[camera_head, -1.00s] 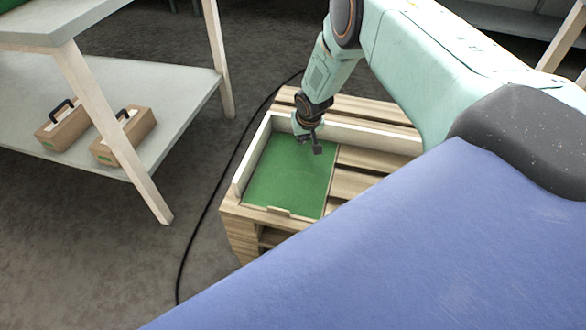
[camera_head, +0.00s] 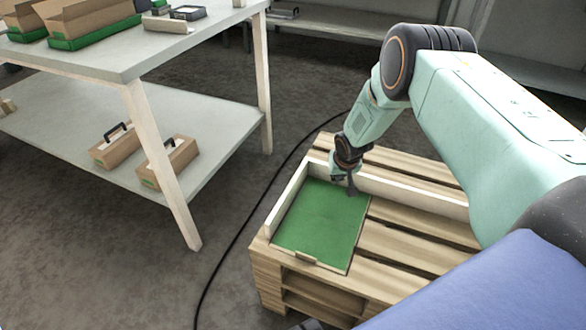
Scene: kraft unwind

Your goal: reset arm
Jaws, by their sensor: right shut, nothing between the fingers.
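My right gripper (camera_head: 350,187) is shut and empty. It points down above the far right part of the green mat (camera_head: 322,228) on the wooden pallet (camera_head: 410,245). My right arm (camera_head: 480,115) comes in from the right and reaches down to it. My left gripper is not in view.
A pale rail edges the left and back of the pallet. A two-level table (camera_head: 140,50) stands at the left with cardboard boxes on top and two handled boxes (camera_head: 167,162) on its lower shelf. A black cable (camera_head: 243,232) runs along the floor between table and pallet.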

